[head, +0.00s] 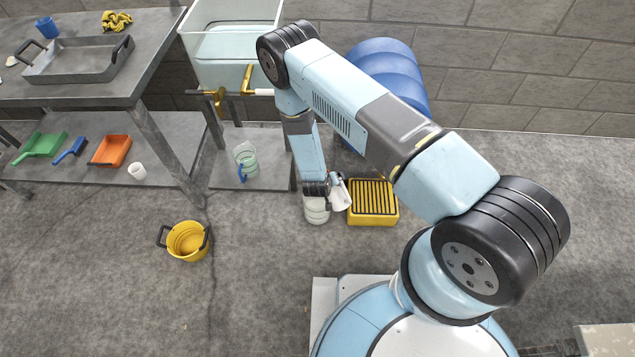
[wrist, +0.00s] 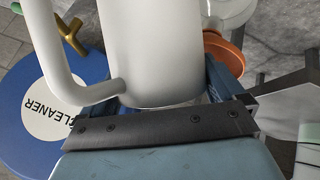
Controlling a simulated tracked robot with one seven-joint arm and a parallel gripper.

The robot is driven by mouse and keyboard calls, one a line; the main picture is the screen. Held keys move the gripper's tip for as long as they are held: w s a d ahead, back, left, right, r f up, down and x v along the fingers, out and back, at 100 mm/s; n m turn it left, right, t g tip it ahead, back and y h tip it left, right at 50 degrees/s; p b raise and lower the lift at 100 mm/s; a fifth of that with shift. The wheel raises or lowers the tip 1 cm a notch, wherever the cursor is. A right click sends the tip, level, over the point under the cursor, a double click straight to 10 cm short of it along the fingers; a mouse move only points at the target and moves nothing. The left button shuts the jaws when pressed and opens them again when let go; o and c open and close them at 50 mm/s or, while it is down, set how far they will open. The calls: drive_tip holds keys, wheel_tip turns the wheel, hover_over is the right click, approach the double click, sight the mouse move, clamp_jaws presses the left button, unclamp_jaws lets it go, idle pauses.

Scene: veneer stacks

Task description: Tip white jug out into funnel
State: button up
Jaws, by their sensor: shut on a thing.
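My gripper (head: 326,187) is low over the floor in the head view, at the end of the downward-reaching arm. It is shut on the white jug (head: 341,196). In the wrist view the jug (wrist: 150,50) fills the middle, with its handle at left; its mouth is out of frame. An orange cone-shaped piece (wrist: 226,50), which looks like the funnel, shows just right of the jug, partly hidden behind it and the finger. A clear rounded vessel (wrist: 232,10) adjoins it. I cannot pick out the funnel in the head view. Whether anything is pouring cannot be seen.
A pale round container (head: 316,210) and a yellow slatted box (head: 372,203) stand by the gripper. A yellow bucket (head: 188,240) stands left on open floor. A blue drum (head: 385,65) is behind the arm. A clear tank (head: 225,45) and a grey table (head: 130,75) are at the back left.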

sight(343, 201)
drive_tip(key=shift+s+d+r+t+y, duration=0.25)
drive_tip(key=shift+s+t+y, duration=0.05)
drive_tip(key=shift+t, duration=0.2)
drive_tip(key=shift+s+d+f+m+t+y+b, duration=0.2)
drive_tip(key=shift+s+d+f+t+y+b, duration=0.15)
drive_tip(key=shift+f, duration=0.25)
drive_tip(key=shift+s+d+f+m+t+y+b, duration=0.15)
drive_tip(key=shift+s+d+f+m+t, duration=0.1)
drive_tip(key=shift+s+d+f, duration=0.25)
drive_tip(key=shift+s+d+f+m+t+y+b, duration=0.35)
drive_tip(key=shift+s+d+f+m+t+y, duration=0.1)
drive_tip(key=shift+s+d+f+t+y, duration=0.45)
drive_tip(key=shift+s+d+f+m+t+y+b, duration=0.15)
drive_tip(key=shift+s+d+m+t+b, duration=0.1)
drive_tip(key=shift+s+d+t+b, duration=0.25)
drive_tip(key=shift+s+d+f+m+t+y+b, duration=0.15)
drive_tip(key=shift+s+d+m+t, duration=0.2)
drive_tip(key=shift+t, duration=0.35)
